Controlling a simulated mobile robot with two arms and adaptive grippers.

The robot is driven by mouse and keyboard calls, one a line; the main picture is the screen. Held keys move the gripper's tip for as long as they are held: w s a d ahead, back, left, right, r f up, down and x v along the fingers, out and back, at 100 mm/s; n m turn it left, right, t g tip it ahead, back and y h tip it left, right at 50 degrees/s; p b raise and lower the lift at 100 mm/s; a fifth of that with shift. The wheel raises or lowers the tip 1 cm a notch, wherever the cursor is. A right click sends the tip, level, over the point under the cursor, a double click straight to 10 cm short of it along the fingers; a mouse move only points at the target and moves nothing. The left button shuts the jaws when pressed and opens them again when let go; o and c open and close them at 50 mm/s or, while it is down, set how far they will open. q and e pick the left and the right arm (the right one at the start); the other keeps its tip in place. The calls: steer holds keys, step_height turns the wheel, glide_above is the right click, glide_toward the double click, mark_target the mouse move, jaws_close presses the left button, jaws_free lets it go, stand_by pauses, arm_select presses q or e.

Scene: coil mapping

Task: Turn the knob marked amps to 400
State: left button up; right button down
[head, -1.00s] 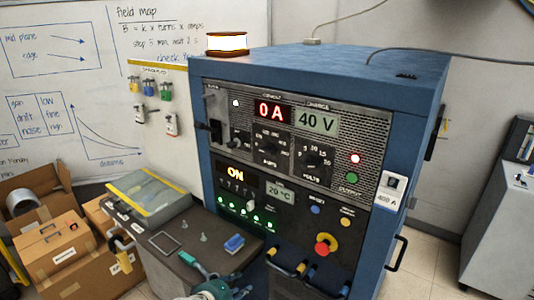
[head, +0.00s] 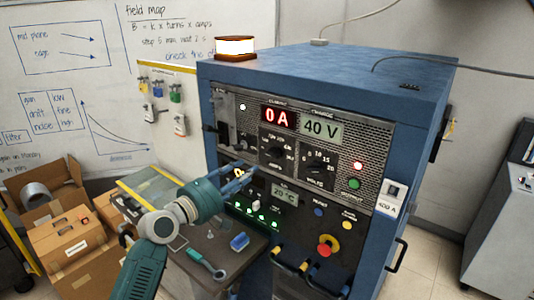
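The amps knob (head: 276,152) is a black dial on the upper panel of the blue power cabinet, below the red display (head: 279,118) reading 0 A. Its pointer is too small to read surely. The volts knob (head: 314,166) is to its right, below a display (head: 322,130) reading 40 V. My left gripper (head: 254,174) is raised in front of the cabinet, its fingertips below and left of the amps knob. I see no clear contact, and whether its fingers are open is unclear. It hides part of the lower display and switches. My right gripper is not in view.
A grey bench (head: 215,248) with a blue block (head: 239,242) and a teal-handled tool (head: 206,265) stands before the cabinet. A red emergency knob (head: 325,246) and yellow-banded handles (head: 290,262) are lower on the front. Cardboard boxes (head: 68,245) stand at left.

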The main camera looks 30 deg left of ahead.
mark_target(271, 155)
arm_select(q)
steer(key=w+p, duration=0.1)
steer(key=w, duration=0.2)
steer(key=w+p, duration=0.1)
steer(key=w, duration=0.2)
steer(key=w+d+p, duration=0.1)
steer(key=w, duration=0.2)
steer(key=shift+w+r, duration=0.4)
steer(key=shift+w+f, duration=0.1)
steer(key=shift+w, duration=0.4)
jaws_close()
